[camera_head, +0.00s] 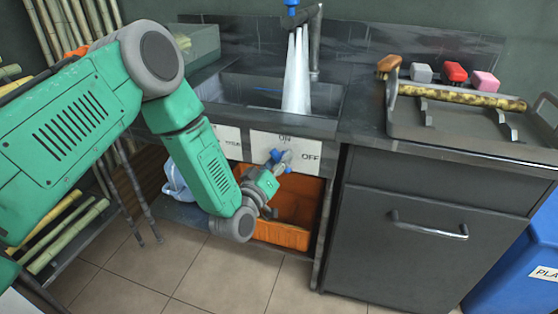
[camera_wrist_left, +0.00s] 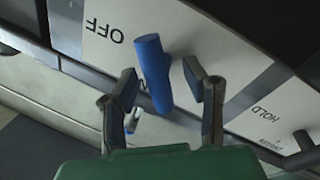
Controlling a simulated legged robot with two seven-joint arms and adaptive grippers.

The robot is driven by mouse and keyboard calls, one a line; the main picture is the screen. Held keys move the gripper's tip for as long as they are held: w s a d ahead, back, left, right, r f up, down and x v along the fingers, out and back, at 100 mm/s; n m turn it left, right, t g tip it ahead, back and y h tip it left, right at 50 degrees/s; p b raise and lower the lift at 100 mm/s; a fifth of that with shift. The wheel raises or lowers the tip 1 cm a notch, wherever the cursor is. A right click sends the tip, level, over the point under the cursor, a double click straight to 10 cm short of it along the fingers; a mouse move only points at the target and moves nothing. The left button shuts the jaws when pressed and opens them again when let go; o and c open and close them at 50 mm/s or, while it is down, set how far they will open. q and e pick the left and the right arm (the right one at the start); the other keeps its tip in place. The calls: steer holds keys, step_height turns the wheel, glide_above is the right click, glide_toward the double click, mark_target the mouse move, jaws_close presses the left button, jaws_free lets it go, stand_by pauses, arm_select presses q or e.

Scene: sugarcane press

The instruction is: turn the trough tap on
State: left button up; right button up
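The trough tap's blue lever (camera_head: 276,157) is on the white ON/OFF panel (camera_head: 261,146) on the front of the sink unit. ON is printed at the panel's top, OFF at its right. White water (camera_head: 297,70) runs from the spout (camera_head: 316,45) into the sink. My right gripper is out of view.
An orange crate (camera_head: 283,236) sits under the panel, with a pale blue jug (camera_head: 175,184) to its left. A dark tray (camera_head: 398,124) with a cane piece (camera_head: 462,96) lies on the right counter. A cabinet handle (camera_head: 428,228) sticks out below. Cane stalks lean at the left.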

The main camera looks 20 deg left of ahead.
arm_select(q)
steer(key=s+f, duration=0.1)
steer(key=s, duration=1.1)
steer(key=shift+a+f, duration=0.2)
steer(key=shift+a, duration=0.25)
